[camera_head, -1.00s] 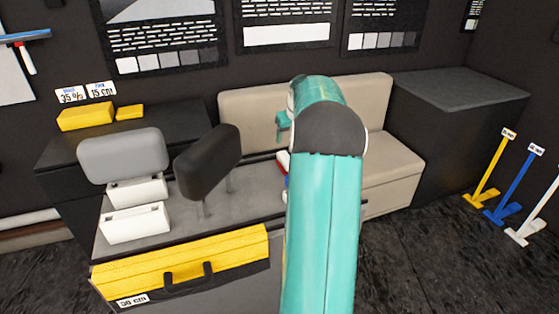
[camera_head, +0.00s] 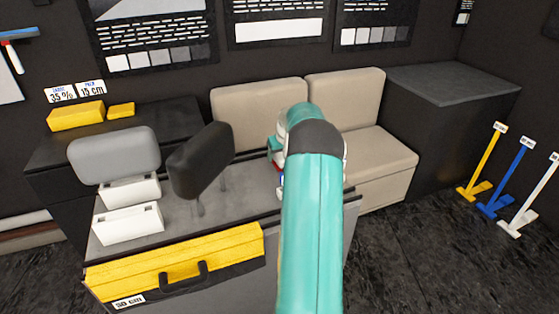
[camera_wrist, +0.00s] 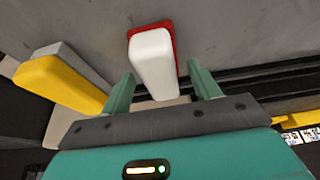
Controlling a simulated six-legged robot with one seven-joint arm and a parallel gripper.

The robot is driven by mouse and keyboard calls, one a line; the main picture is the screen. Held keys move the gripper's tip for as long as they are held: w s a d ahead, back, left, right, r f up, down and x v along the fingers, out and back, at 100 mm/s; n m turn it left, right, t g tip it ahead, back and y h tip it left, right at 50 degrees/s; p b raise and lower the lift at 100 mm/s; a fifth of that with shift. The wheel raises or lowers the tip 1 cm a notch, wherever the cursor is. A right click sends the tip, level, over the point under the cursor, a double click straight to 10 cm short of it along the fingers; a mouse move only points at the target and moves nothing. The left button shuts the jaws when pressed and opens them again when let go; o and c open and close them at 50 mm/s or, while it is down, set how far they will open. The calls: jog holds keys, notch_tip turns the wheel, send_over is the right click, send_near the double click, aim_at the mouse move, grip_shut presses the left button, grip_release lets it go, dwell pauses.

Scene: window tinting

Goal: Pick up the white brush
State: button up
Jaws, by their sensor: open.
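In the wrist view, the white brush (camera_wrist: 153,62) appears as a rounded white block with a red back part, lying on a grey surface. My gripper (camera_wrist: 162,72) is open, with one teal finger on each side of the white block's near end. The block is between the fingers in this view, with gaps visible on both sides; I cannot tell how far it is in depth. In the head view my own arm hides most of the gripper and the brush. Only a bit of red, white and blue shows beside the arm.
A yellow block (camera_wrist: 58,82) lies left of the brush in the wrist view. The grey bench (camera_head: 230,212) also bears a black headrest (camera_head: 199,160) and a grey headrest (camera_head: 113,155). A yellow case (camera_head: 175,262) is in front. A beige seat (camera_head: 372,168) stands behind.

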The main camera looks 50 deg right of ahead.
jog(key=shift+w+d+f, duration=0.1)
jog(key=shift+f, duration=0.4)
dwell(0.4)
jog(key=c, duration=0.9)
